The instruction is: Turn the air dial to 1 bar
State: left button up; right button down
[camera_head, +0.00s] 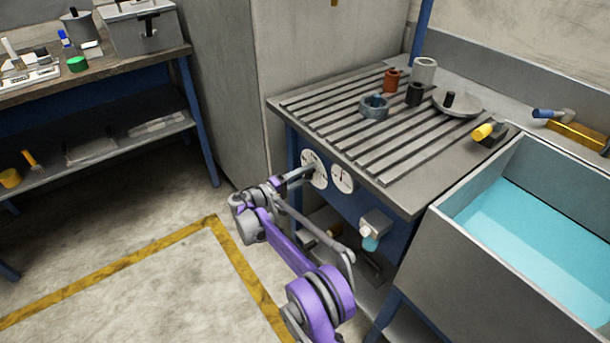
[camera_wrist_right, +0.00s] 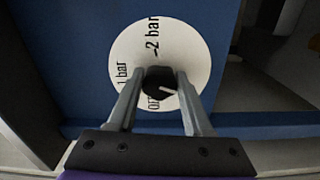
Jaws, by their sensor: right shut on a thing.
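The air dial is a round white plate (camera_wrist_right: 193,57) on a blue panel, with a black knob (camera_wrist_right: 160,82) at its centre. In the right wrist view the label "2 bar" is at the top, "1 bar" at the left and "OFF" at the bottom, partly hidden. A short white line on the knob points right and slightly down in that view, away from "1 bar". My right gripper (camera_wrist_right: 160,90) is shut on the knob, one finger on each side. In the head view the gripper (camera_head: 308,172) covers part of the left dial plate (camera_head: 319,178). My left gripper is out of view.
A second white gauge (camera_head: 342,178) is just right of the dial. A grey box with a cyan part (camera_head: 371,237) juts from the panel lower right. Above is a slatted bench top (camera_head: 340,130) with several small parts. A water-filled sink (camera_head: 470,250) stands at the right.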

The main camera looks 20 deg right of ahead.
jog(key=shift+c, duration=1.5)
grip_release()
jog(key=shift+a, duration=0.15)
jog(key=p+v, duration=0.1)
jog(key=v, duration=0.9)
jog(key=shift+a, duration=0.25)
jog(key=shift+s+a, duration=0.1)
jog(key=shift+s, duration=0.1)
